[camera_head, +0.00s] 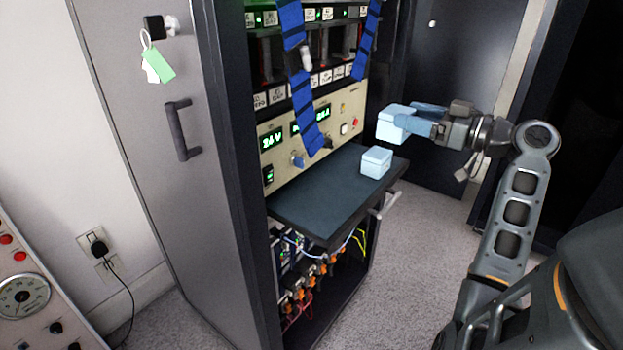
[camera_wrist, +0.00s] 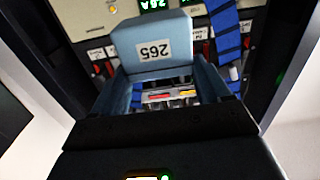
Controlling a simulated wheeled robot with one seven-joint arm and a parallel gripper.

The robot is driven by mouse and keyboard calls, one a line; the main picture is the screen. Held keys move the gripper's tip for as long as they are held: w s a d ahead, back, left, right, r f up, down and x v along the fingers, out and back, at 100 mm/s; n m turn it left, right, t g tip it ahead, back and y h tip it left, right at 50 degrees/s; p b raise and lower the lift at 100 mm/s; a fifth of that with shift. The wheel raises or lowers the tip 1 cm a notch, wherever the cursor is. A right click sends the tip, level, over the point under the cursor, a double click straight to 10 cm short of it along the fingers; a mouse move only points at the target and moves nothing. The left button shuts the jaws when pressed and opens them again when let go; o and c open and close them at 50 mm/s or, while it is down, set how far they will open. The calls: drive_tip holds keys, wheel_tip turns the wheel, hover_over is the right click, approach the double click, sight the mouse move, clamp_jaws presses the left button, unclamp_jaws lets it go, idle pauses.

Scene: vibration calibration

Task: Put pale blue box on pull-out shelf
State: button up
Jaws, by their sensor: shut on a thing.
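A pale blue box (camera_head: 391,124) is held between the blue fingers of my gripper (camera_head: 424,120), above and to the right of the pull-out shelf's far end. In the wrist view, the held box (camera_wrist: 152,36) shows an upside-down label reading 265, with the fingers of my gripper (camera_wrist: 160,85) on both sides of it. The dark pull-out shelf (camera_head: 315,190) sticks out from the rack. A second pale blue box (camera_head: 375,163) stands on the shelf near its right end, below the held box and apart from it.
The rack has a grey door (camera_head: 150,100) standing open at left. Blue straps (camera_head: 300,85) hang over its front panels. Wires and orange connectors (camera_head: 305,275) show under the shelf. The left and middle shelf surface is clear. A gauge panel (camera_head: 30,290) is at lower left.

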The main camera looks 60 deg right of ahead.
sight(404, 138)
drive_tip(key=f, duration=0.1)
drive_tip(key=a+f, duration=0.1)
drive_tip(key=f, duration=0.1)
drive_tip(key=s+a+f, duration=0.1)
drive_tip(key=shift+a+f, duration=0.1)
drive_tip(key=shift+f, duration=0.05)
drive_tip(key=w+a+f, duration=0.2)
drive_tip(key=w, duration=0.1)
drive_tip(key=w+a+f, duration=0.2)
drive_tip(key=w, duration=0.1)
drive_tip(key=w+a+f+b, duration=0.1)
drive_tip(key=w+a+f, duration=0.1)
drive_tip(key=w+f, duration=0.1)
drive_tip(key=shift+w+a, duration=0.2)
drive_tip(key=shift+w, duration=0.05)
drive_tip(key=shift+f+b, duration=0.4)
drive_tip(key=shift+f, duration=1.5)
drive_tip(key=shift+f, duration=0.2)
drive_tip(key=o, duration=1.1)
drive_tip(key=shift+o, duration=0.2)
drive_tip(key=shift+r, duration=0.15)
